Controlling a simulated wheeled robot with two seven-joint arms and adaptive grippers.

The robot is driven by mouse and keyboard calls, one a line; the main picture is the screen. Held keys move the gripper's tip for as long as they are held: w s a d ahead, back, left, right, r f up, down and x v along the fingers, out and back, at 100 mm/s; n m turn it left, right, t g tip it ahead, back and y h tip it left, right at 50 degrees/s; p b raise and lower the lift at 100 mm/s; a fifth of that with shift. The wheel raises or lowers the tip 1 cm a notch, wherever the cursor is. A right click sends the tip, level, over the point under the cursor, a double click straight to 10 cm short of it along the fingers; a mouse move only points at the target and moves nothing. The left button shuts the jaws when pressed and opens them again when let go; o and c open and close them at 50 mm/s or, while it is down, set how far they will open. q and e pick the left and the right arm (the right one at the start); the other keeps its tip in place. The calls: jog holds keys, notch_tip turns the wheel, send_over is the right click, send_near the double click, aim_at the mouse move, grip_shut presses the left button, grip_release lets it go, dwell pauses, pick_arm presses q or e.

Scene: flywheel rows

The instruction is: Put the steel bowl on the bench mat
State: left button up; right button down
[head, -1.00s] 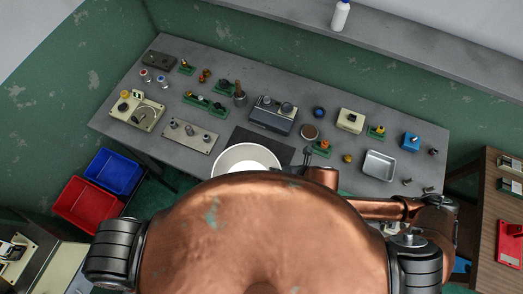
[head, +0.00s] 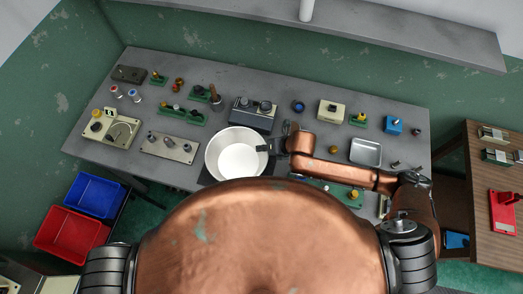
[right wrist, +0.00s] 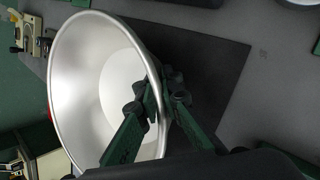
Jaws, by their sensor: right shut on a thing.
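The steel bowl (head: 237,154) is a wide, shiny, empty bowl near the front middle of the bench, and it fills the left of the right wrist view (right wrist: 85,60). My right gripper (head: 268,149) is shut on the bowl's right rim, with one finger inside and one outside (right wrist: 160,97). The dark bench mat (right wrist: 215,62) lies flat on the bench under and beside the bowl. In the head view only part of the mat (head: 206,179) shows, as the bowl and my body cover it. I cannot tell whether the bowl touches the mat. My left gripper is out of view.
A dark blue box with two knobs (head: 252,116) stands just behind the bowl. A plate with metal posts (head: 170,147) lies to its left. A metal tray (head: 366,151) sits to the right beyond my forearm. Several small parts stand along the back.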

jog(key=shift+w+f+p, duration=0.15)
jog(key=shift+f+p, duration=0.15)
jog(key=shift+f, duration=1.35)
jog(key=c, duration=2.1)
grip_release()
jog(key=shift+d, duration=0.1)
jog(key=v, duration=1.2)
